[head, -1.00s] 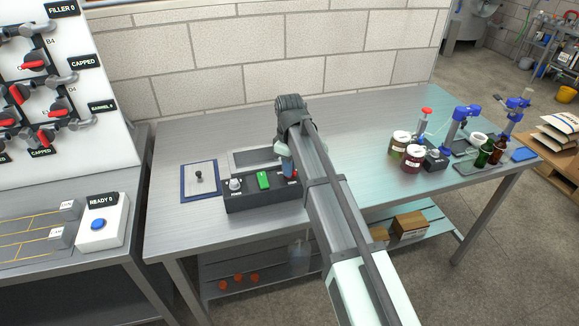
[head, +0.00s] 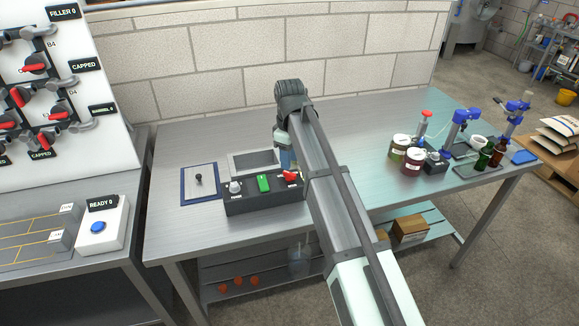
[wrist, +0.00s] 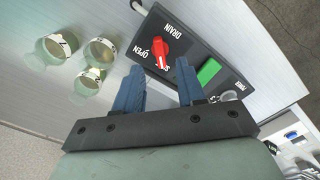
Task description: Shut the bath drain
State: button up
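The red drain knob (wrist: 161,50) sits on the dark control box, between the words DRAIN and OPEN. In the wrist view its lower end lies over a second, partly covered label starting with S. The knob also shows in the head view (head: 290,176), at the right end of the box (head: 262,197). The bath (head: 240,164) is a framed basin just behind the box, partly hidden by my arm. My gripper (wrist: 158,84) is open and empty. Its two blue fingers stand apart, short of the knob and not touching it. In the head view the gripper (head: 286,160) is mostly hidden.
A green switch (head: 263,183) and a grey knob (head: 235,187) share the box. Several glass cups (wrist: 100,50) stand near the gripper in the wrist view. Jars (head: 412,162) and bottles stand at the table's right.

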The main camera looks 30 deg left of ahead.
aim_at(289, 173)
notch_tip(289, 173, up, 9)
dwell(0.4)
dwell(0.4)
